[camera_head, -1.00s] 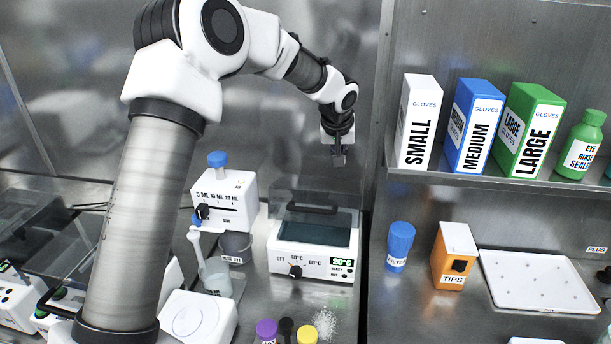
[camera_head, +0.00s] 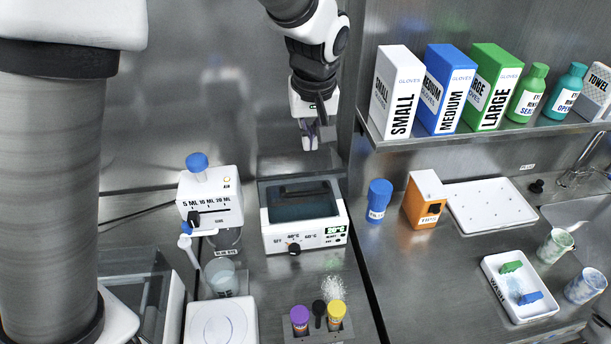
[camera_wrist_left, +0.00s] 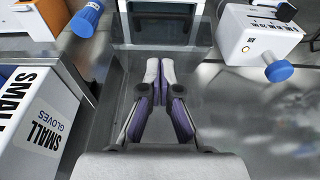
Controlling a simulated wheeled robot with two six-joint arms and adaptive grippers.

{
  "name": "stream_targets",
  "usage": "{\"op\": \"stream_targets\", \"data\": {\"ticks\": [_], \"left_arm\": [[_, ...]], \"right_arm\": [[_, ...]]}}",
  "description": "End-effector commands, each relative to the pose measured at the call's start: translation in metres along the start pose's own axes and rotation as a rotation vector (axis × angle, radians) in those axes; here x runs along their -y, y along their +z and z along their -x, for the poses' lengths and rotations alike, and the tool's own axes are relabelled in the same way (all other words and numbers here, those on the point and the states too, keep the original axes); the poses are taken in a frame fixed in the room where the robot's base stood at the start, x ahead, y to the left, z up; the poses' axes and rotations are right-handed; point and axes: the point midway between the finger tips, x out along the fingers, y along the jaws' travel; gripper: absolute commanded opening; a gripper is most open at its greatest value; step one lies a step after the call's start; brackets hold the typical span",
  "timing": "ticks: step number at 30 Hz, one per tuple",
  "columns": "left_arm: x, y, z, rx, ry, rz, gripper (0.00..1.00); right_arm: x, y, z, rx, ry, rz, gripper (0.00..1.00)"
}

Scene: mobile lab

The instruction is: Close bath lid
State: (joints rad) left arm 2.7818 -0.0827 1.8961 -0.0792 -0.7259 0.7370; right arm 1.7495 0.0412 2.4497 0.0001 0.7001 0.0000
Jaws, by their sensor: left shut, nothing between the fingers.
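The water bath (camera_head: 303,240) is a white box with a dial, a green display and a dark basin, on the bench at the middle of the head view. Its clear lid (camera_head: 270,188) with a dark handle bar stands raised at the back of the basin. My left gripper (camera_head: 309,145) hangs above and behind the bath, near the back wall, apart from the lid. Its purple-padded fingers (camera_wrist_left: 160,100) are together and empty in the left wrist view, with part of the bath (camera_wrist_left: 160,45) beyond them. My right gripper is out of view.
A dispenser (camera_head: 212,205) with a blue knob stands left of the bath. Purple and yellow capped vials (camera_head: 300,320) stand in front. A blue filter bottle (camera_head: 378,200) and an orange tips box (camera_head: 424,200) stand right.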

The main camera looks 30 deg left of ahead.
Motion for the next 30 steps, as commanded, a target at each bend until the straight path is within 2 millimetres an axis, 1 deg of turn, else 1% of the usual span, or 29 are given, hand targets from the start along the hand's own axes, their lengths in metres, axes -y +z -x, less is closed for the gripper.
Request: {"op": "stream_targets", "data": {"ticks": [5,12,14,18,21,23,30], "left_arm": [[0.001,0.001,-0.03,0.006,-0.003,0.0,0.0],[0.001,0.001,-0.083,0.006,-0.002,-0.001,0.0],[0.001,0.001,-0.096,0.006,-0.001,-0.001,0.0],[0.001,0.011,-0.116,0.005,-0.002,-0.001,0.0],[0.001,0.014,-0.126,0.002,0.0,0.0,0.0],[0.0,0.015,-0.129,0.002,0.001,0.0,0.0],[0.0,0.016,-0.13,0.001,0.001,0.0,0.0]], "right_arm": [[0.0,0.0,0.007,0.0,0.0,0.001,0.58],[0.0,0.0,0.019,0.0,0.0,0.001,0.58],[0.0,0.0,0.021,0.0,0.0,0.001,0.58],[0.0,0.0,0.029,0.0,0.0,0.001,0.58],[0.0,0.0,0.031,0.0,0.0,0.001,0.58],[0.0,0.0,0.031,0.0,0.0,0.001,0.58],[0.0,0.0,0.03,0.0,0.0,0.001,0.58]]}}
